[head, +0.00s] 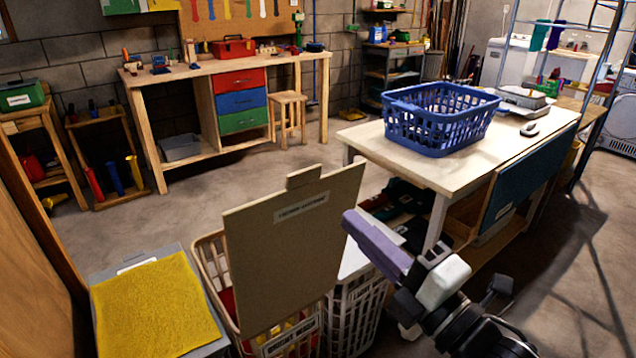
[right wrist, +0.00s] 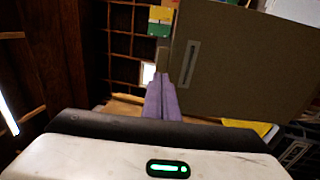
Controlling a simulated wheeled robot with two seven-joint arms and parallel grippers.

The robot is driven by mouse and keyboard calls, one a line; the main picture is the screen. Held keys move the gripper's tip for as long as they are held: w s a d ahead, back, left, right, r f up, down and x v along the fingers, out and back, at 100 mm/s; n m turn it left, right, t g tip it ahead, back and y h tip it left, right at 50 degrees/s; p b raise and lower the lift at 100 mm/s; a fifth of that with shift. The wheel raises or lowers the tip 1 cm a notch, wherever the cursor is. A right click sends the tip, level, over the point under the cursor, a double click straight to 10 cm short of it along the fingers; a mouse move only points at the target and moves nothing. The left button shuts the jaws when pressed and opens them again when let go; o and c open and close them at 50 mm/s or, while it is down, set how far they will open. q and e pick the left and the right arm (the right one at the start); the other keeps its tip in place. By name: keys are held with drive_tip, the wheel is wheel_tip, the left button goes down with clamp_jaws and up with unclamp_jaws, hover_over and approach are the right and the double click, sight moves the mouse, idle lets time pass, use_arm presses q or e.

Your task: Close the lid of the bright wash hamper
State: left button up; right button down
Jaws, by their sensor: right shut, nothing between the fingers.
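The bright wash hamper (head: 205,270) is a cream slatted basket at the bottom centre of the head view, with a label on its front and red and yellow cloth inside. Its lid (head: 290,250) is a flat tan board with a tab on top and a label strip, standing upright and open. The lid also fills the upper right of the right wrist view (right wrist: 240,70). My right gripper (head: 352,222) has purple fingers, shut and empty, beside the lid's right edge. The fingers point at the lid's edge in the right wrist view (right wrist: 165,82); I cannot tell if they touch.
A grey surface with a yellow cloth (head: 155,310) on it is left of the hamper. Another pale slatted hamper (head: 350,315) stands to its right. A table (head: 390,150) with a blue basket (head: 440,118) is behind my right arm. Open floor (head: 150,215) lies beyond the hampers.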

sight(306, 176)
drive_tip(key=p+x, duration=0.1)
drive_tip(key=x, duration=0.9)
drive_tip(key=shift+w+a+p, duration=0.1)
drive_tip(key=shift+a+p, duration=0.05)
drive_tip(key=shift+p, duration=0.15)
drive_tip(key=shift+w, duration=0.1)
